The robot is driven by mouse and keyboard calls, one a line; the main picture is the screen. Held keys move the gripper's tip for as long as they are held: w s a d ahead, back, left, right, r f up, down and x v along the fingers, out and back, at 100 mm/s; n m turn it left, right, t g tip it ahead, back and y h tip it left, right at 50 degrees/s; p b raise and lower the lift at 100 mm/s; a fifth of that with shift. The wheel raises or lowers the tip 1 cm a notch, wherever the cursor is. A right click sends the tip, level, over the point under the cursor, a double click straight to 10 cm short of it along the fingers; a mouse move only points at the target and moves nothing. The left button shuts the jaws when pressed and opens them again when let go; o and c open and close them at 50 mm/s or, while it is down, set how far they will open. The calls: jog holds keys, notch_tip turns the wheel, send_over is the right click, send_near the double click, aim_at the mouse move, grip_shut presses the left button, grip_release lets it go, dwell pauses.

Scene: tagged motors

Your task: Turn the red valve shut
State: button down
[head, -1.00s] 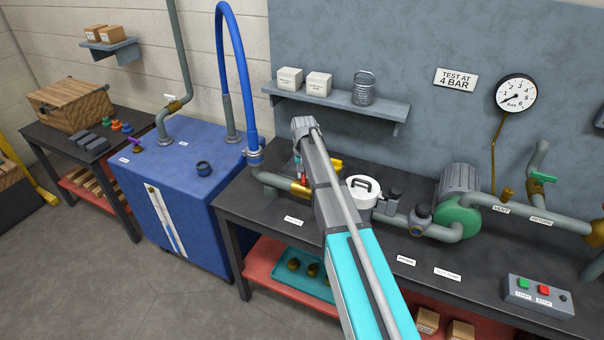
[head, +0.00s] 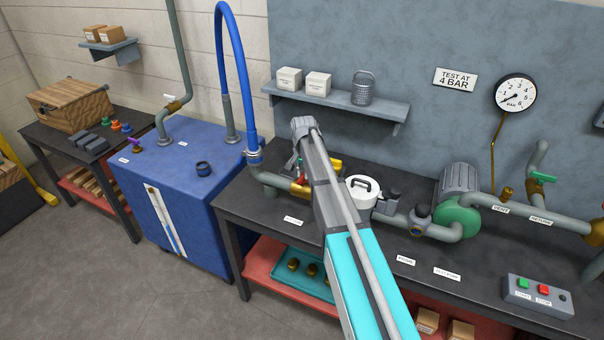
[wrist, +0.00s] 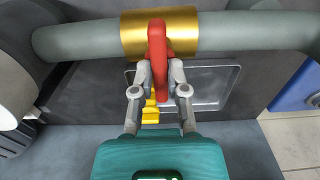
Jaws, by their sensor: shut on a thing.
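The red valve handle (wrist: 158,50) stands crosswise to the grey pipe (wrist: 80,42) in the wrist view, on a brass valve body (wrist: 185,30). My gripper (wrist: 159,78) is shut on the handle, one finger on each side of it. In the head view, my arm hides much of the valve. A bit of the brass body (head: 300,189) shows left of my arm, at the left end of the bench's pipe run.
A yellow part (wrist: 150,110) lies beyond my fingers. A shelf (head: 340,103) hangs behind the bench.

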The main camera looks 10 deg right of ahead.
jog(key=shift+a, duration=0.1)
jog(key=c, duration=0.6)
grip_release()
jog(key=shift+c, duration=0.2)
jog(key=shift+r, duration=0.15)
